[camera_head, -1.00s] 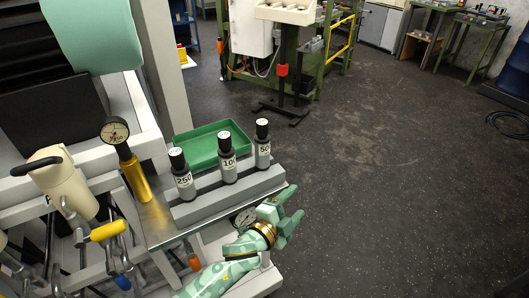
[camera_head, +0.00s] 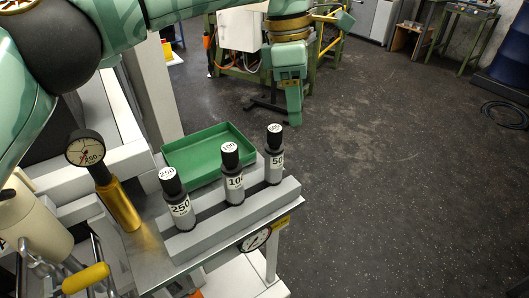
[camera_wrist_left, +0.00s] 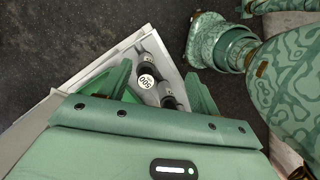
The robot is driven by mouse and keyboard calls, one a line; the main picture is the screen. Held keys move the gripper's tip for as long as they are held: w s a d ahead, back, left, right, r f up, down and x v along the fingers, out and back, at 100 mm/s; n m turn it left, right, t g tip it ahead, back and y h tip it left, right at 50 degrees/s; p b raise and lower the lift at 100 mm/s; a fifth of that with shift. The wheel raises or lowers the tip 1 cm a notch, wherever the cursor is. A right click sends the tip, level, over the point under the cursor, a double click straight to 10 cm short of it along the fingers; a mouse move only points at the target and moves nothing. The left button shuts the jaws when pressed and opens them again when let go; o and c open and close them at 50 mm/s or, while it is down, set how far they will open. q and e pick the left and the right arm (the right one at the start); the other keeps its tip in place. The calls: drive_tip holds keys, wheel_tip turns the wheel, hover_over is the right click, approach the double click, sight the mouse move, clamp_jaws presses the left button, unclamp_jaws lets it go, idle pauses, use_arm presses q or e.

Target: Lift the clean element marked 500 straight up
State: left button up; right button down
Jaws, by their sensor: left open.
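In the left wrist view, the white 500 cap (camera_wrist_left: 146,82) shows between the open fingers of my left gripper (camera_wrist_left: 158,80). I see no finger closed on it. My right gripper is not in view.
The elements marked 100 (camera_head: 232,178) and 250 (camera_head: 177,203) stand in the same rack. A green tray (camera_head: 208,155) lies behind them. A dial gauge (camera_head: 85,149) on a gold post stands left. A second dial (camera_head: 256,239) is on the front. Open floor lies right.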

use_arm(q)
drive_tip(key=w+a+r+t+y, duration=0.1)
drive_tip(key=a+r+y, duration=0.1)
drive_tip(key=a+r, duration=0.2)
drive_tip(key=b, duration=0.4)
approach(275, 145)
drive_tip(key=shift+n, duration=0.4)
drive_tip(key=f, duration=0.2)
drive_tip(key=w+f, duration=0.1)
drive_tip(key=w+a+f, duration=0.1)
drive_tip(key=f, duration=0.1)
drive_tip(key=shift+f, duration=0.3)
drive_tip(key=f+b, duration=0.1)
drive_tip(key=f, duration=0.1)
drive_tip(key=f+b, duration=0.1)
drive_tip(key=f, duration=0.1)
drive_tip(key=f+b, duration=0.1)
drive_tip(key=f, duration=0.1)
drive_tip(key=shift+s+d+f, duration=0.1)
drive_tip(key=shift+s+d, duration=0.05)
drive_tip(key=shift+d, duration=0.25)
drive_tip(key=shift+s+r, duration=0.1)
drive_tip(key=shift+r, duration=0.1)
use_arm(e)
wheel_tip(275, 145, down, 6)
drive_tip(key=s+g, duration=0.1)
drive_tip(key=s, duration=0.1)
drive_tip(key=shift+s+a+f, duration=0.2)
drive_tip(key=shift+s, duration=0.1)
